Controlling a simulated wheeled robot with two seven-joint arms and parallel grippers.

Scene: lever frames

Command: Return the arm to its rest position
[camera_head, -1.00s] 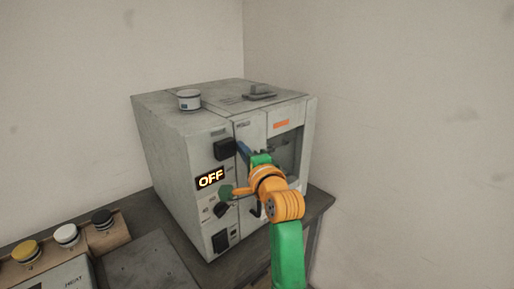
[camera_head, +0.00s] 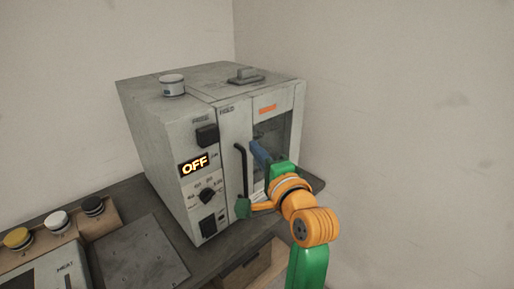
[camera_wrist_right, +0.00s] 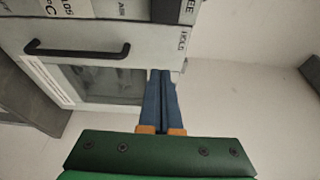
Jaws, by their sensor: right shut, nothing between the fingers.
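My right arm comes up from the bottom of the head view in green and orange. Its right gripper (camera_head: 255,147) has blue fingers and is in front of the grey cabinet's door, to the right of the black handle (camera_head: 242,172). In the right wrist view the two blue fingers (camera_wrist_right: 161,75) lie together with nothing between them. The black handle (camera_wrist_right: 77,49) is to their left there, apart from them. The grey cabinet (camera_head: 158,118) shows a lit OFF display (camera_head: 194,165). Contact between the fingertips and the door cannot be told. My left gripper is not in view.
The cabinet stands on a dark table (camera_head: 131,204) near a wall corner. A white round container (camera_head: 172,87) sits on its top. A control box with yellow, white and black knobs (camera_head: 57,221) is at the lower left. Bare wall and open room lie to the right.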

